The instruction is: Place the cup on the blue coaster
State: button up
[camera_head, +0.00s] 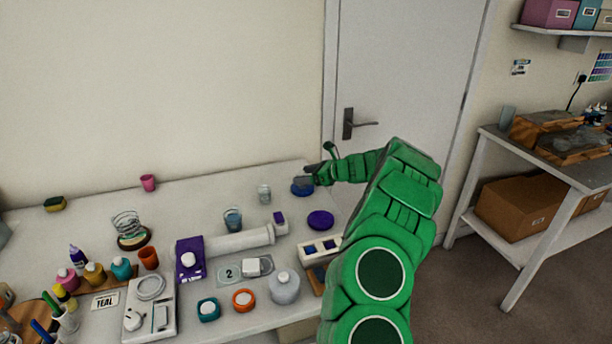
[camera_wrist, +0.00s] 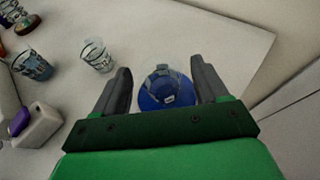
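The blue coaster (camera_head: 302,190) lies at the far right corner of the white table. In the wrist view the blue coaster (camera_wrist: 150,104) lies below and between my fingers. A clear cup (camera_wrist: 163,76) appears to stand on it, with blue showing through its wall. In the head view my gripper (camera_head: 311,175) is over the coaster and I cannot make out this cup. In the wrist view my gripper (camera_wrist: 160,84) has its fingers spread, one on each side of the cup, with gaps between.
A clear cup (camera_head: 264,195) and a cup with blue contents (camera_head: 233,220) stand left of the coaster. A purple disc (camera_head: 320,219) lies nearer. A white roll (camera_head: 240,240), bottles and jars crowd the table's front and left. The table's far right edge is close.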

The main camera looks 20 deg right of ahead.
jog(key=shift+d+r, duration=0.1)
jog(key=shift+r, duration=0.1)
jog(key=v, duration=1.2)
